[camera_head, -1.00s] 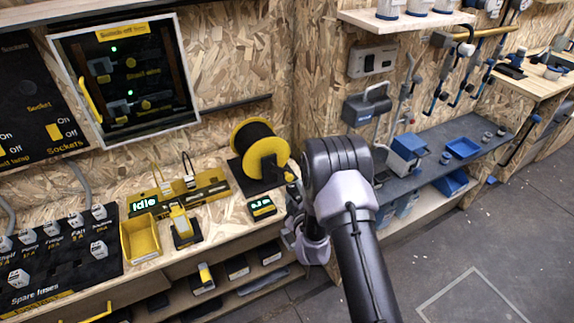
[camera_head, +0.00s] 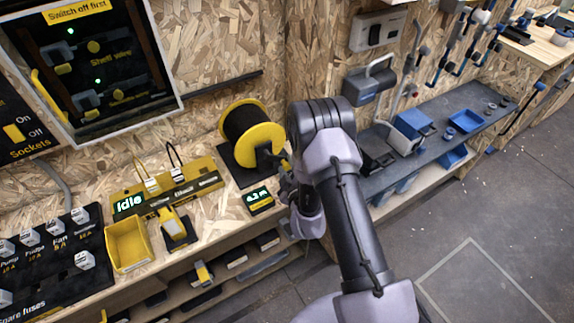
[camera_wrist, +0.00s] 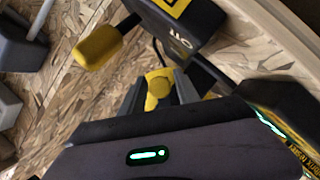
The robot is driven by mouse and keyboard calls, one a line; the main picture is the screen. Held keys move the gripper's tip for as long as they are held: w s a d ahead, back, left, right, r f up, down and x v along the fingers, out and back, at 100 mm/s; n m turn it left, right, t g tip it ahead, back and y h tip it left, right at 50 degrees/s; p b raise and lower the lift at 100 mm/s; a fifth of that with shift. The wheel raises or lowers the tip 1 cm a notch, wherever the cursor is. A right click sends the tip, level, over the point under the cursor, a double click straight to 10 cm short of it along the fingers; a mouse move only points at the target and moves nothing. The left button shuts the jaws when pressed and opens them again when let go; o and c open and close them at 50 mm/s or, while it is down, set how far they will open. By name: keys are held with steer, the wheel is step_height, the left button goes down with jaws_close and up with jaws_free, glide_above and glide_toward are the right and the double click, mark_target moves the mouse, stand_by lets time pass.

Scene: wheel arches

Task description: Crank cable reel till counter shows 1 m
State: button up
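The cable reel (camera_head: 235,127), black with yellow flanges, stands on a black base on the bench at the wall. The counter (camera_head: 260,199) is a small box with green digits in front of it; its first digit is hard to read, the rest looks like ".2 m". My gripper (camera_head: 284,167) is at the reel's right front side, its fingers partly hidden by my arm. In the wrist view my gripper (camera_wrist: 160,82) has a finger on either side of a yellow knob-like part (camera_wrist: 157,92). I cannot tell whether both fingers press on it.
A panel marked "Idle" (camera_head: 128,203), a yellow bin (camera_head: 130,243) and a fuse board (camera_head: 58,258) lie left of the reel. A cabinet (camera_head: 85,70) hangs above. A dark shelf (camera_head: 450,105) is at right. In the wrist view a yellow cylindrical handle (camera_wrist: 97,46) sticks out near a dark box.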

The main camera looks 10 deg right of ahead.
steer(key=c, duration=0.7)
steer(key=shift+w+r, duration=0.1)
stand_by(0.8)
